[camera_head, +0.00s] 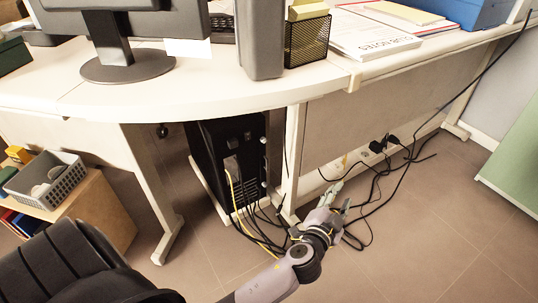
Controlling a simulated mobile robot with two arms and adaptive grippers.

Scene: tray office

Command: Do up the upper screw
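A black computer tower (235,160) stands on the floor under the desk, with its cabled back towards me. A yellow cable (236,200) and several black cables hang from its back. A pale plug (231,165) sits at the upper left of that back. Any screws are too small to make out. My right gripper is out of view.
The desk top (225,88) overhangs the tower, and a desk leg (291,160) stands at its right. Loose black cables (385,172) lie on the floor behind my gripper. A black chair (65,265) fills the lower left. The floor at lower right is clear.

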